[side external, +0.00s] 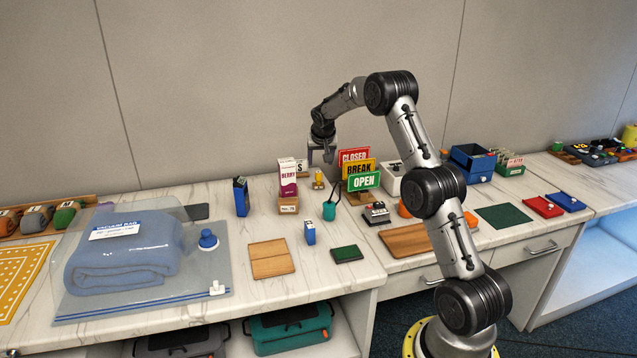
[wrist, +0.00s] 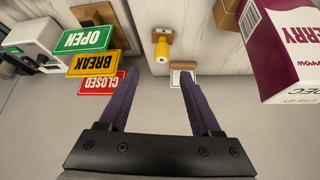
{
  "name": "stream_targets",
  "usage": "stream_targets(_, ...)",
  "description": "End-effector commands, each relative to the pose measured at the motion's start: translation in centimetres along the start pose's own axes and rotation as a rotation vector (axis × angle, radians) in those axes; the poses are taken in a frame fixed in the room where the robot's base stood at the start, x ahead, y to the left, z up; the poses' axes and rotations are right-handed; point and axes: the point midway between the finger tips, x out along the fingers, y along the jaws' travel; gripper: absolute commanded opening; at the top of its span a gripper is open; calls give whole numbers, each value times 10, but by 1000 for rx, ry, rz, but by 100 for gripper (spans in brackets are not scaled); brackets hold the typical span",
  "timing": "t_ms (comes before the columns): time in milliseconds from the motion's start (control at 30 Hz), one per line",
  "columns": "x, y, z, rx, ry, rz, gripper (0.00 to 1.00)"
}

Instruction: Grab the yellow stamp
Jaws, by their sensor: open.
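The yellow stamp (side external: 318,179) is small and stands at the back of the counter, between the BERRY carton and the sign stand. In the wrist view the yellow stamp (wrist: 162,50) shows with a wooden part at one end, ahead of the fingertips and roughly between their lines. My gripper (side external: 321,158) is above the counter, over the stamp's area and apart from it. In the wrist view my gripper (wrist: 159,75) has its two dark fingers spread, with nothing held between them.
CLOSED, BREAK and OPEN signs (side external: 364,181) stand close on the right. The BERRY carton (side external: 288,178) stands close on the left. A white card in a wooden holder (wrist: 183,68) is near one fingertip. The wall is close behind.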

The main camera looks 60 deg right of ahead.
Motion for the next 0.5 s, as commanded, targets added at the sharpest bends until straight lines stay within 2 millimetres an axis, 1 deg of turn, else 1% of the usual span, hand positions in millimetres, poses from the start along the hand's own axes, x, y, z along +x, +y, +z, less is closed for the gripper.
stream_targets(33,12,0,1,0,-3,1,65)
stream_targets(200,42,0,1,-1,-1,0,65)
stream_targets(333,56,0,0,0,0,-1,65)
stream_targets(500,64,-1,0,0,1,-1,65)
